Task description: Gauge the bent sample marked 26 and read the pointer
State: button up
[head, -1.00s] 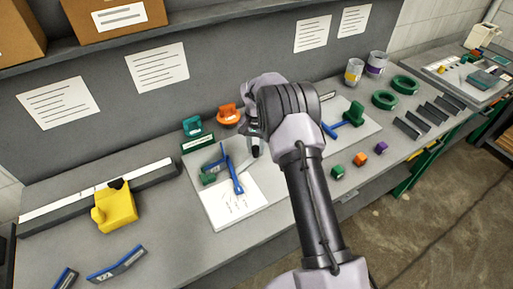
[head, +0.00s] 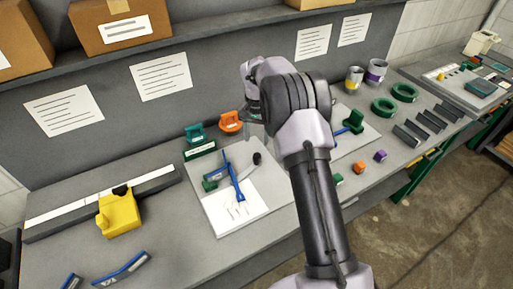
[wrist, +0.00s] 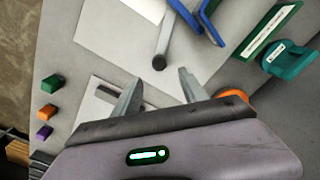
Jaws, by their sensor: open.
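A pale board (head: 222,222) on the bench carries a gauge with a blue arm (head: 234,180), a green block (head: 211,184) and a grey bar ending in a dark knob (head: 257,158). Printed marks show on its white sheet. Blue bent strips with pale labels lie at the front left, one here (head: 122,270) and one at the edge (head: 72,282). I cannot read a 26 on any. My gripper (wrist: 158,80) is open and empty in the wrist view, its fingers either side of the line of the grey bar (wrist: 161,42). My arm hides the fingertips in the head view.
A yellow block (head: 119,215) stands by a long rail at left. Orange (head: 230,121) and teal (head: 195,134) holders stand behind the board. A second board with a green fixture (head: 353,122), small cubes, green rings (head: 383,106) and dark strips lie right. The front left bench has free room.

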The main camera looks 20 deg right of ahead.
notch_tip(320, 180, up, 8)
jog(key=p, duration=0.1)
jog(key=shift+f, duration=0.25)
jog(key=s+a+r+n+t+b, duration=0.1)
jog(key=s+a+r+t+b, duration=0.15)
jog(key=s+r, duration=0.45)
jog(key=s+a+r+t+b, duration=0.1)
jog(key=s+a+r+b, duration=0.25)
jog(key=s+r, duration=0.4)
jog(key=s+a+f+t+y+b, duration=0.1)
jog(key=s+f, duration=0.3)
jog(key=s, duration=0.7)
jog(key=s+a+f+n+t+y+b, duration=0.1)
jog(key=s+a+f+b, duration=0.2)
jog(key=s, duration=0.8)
jog(key=shift+s+a+f, duration=0.15)
jog(key=shift+a+f, duration=0.45)
jog(key=shift+a, duration=0.1)
